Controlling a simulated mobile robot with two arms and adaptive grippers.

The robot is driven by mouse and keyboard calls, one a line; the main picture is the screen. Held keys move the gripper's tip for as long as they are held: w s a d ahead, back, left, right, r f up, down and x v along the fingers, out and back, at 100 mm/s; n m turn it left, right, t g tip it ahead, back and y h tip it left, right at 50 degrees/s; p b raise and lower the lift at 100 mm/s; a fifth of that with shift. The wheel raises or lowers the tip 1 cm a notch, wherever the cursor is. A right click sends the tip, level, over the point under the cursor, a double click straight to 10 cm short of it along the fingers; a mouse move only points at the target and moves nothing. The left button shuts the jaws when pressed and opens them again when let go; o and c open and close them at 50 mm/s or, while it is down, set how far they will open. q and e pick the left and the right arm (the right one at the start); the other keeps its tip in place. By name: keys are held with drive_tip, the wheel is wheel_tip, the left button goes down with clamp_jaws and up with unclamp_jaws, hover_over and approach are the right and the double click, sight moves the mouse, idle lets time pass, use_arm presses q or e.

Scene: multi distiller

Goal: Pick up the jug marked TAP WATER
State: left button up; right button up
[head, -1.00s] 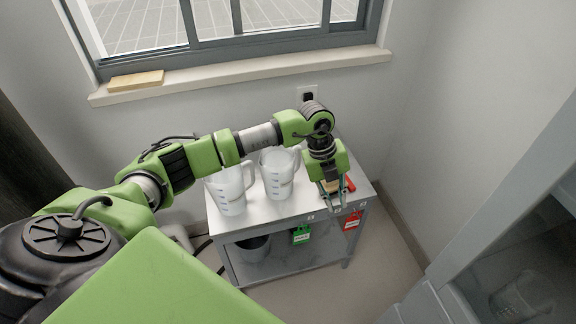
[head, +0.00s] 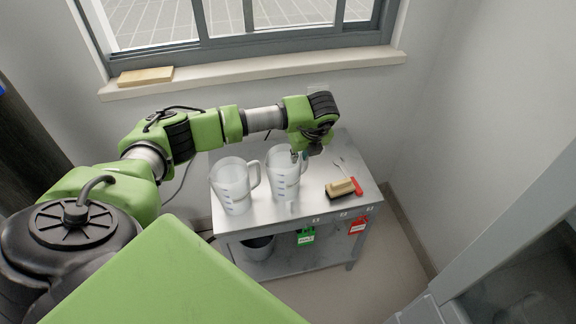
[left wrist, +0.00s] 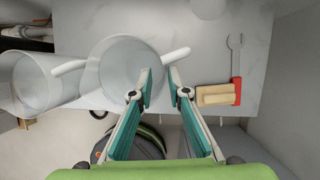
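Two clear measuring jugs stand upright on the small grey table (head: 330,208). The left jug (head: 232,188) also shows at the left edge of the left wrist view (left wrist: 32,88). The right jug (head: 284,182) also shows in the left wrist view (left wrist: 112,80), its handle (left wrist: 176,55) pointing right. I cannot read TAP WATER on either jug. My left gripper (head: 298,156) is at the right jug's upper handle side. In the left wrist view its two fingers (left wrist: 161,76) are open and apart, just short of the handle in the picture. My right gripper is not in view.
A wooden brush (head: 341,188) and a red-handled tool (head: 356,186) lie right of the jugs. A dark bucket (head: 258,247) stands on the lower shelf. The wall is close behind.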

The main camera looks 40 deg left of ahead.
use_arm(q)
drive_tip(key=x, duration=0.5)
drive_tip(key=shift+f, duration=0.15)
clamp_jaws()
drive_tip(key=shift+w, duration=0.1)
